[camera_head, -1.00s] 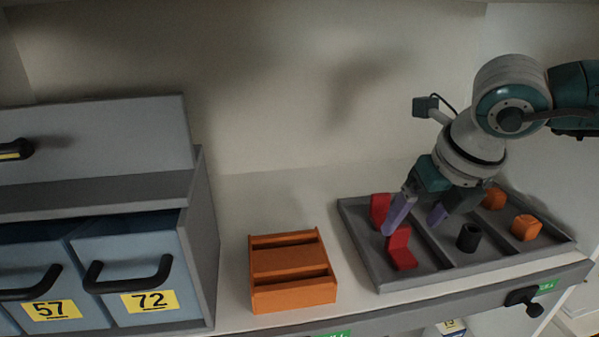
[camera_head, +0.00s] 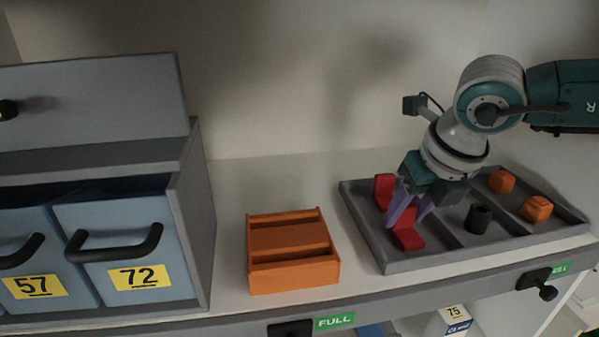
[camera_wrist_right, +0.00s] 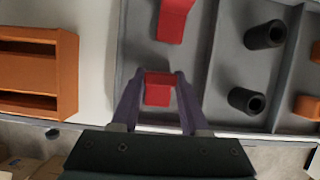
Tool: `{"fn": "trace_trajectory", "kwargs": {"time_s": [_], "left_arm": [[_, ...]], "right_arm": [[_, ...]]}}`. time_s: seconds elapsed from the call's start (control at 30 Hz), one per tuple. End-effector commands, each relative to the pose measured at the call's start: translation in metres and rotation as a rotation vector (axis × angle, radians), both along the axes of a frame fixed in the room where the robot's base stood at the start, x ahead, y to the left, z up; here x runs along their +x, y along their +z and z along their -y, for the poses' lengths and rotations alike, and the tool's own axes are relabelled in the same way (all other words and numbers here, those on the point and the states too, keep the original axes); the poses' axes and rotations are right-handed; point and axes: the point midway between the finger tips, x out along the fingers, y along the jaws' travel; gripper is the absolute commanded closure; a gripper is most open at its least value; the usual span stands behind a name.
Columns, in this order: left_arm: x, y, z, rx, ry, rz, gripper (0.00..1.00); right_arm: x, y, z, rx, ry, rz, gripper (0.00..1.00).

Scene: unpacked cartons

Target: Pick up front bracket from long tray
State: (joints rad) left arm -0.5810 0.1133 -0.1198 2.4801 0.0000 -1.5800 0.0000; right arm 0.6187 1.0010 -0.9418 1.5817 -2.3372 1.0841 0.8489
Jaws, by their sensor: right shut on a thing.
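The front bracket (camera_head: 409,238) is red and L-shaped, in the left compartment of the long grey tray (camera_head: 378,257), at its near end. My right gripper (camera_head: 406,221) is down at the tray with its purple fingers shut on this bracket. In the right wrist view the bracket (camera_wrist_right: 158,88) shows between the two fingertips (camera_wrist_right: 160,76). I cannot tell whether it is clear of the tray floor. A second red bracket (camera_head: 383,190) stands behind it in the same compartment and also shows in the wrist view (camera_wrist_right: 174,18). My left gripper is not in view.
Black cylinders (camera_head: 478,218) lie in the middle compartment and orange pieces (camera_head: 536,208) in the right one. An orange slotted holder (camera_head: 290,270) stands left of the tray. A cabinet with blue drawers (camera_head: 130,225) is at far left. The counter behind the holder is free.

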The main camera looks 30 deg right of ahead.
Motion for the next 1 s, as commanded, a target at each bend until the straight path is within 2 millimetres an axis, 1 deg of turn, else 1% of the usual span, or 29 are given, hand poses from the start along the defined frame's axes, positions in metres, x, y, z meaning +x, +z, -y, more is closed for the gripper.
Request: {"fn": "trace_trajectory", "kwargs": {"time_s": [0.03,0.33,0.63,0.73,0.87,1.0], "left_arm": [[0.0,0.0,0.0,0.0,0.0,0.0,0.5],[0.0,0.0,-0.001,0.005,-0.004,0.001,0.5],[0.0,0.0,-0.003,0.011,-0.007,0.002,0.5],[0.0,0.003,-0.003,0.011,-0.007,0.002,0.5],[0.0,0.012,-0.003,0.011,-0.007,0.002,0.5],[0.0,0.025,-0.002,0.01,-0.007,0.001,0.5]], "right_arm": [[0.0,0.0,0.0,0.0,0.0,0.0,0.66],[0.0,0.0,0.0,0.0,0.0,0.0,1.0],[0.0,0.0,0.0,0.0,0.0,0.0,1.0],[0.0,0.004,0.0,0.0,0.0,0.0,1.0],[0.0,0.016,0.0,-0.001,0.001,0.001,1.0],[0.0,0.035,0.0,0.0,0.0,0.001,1.0]]}}
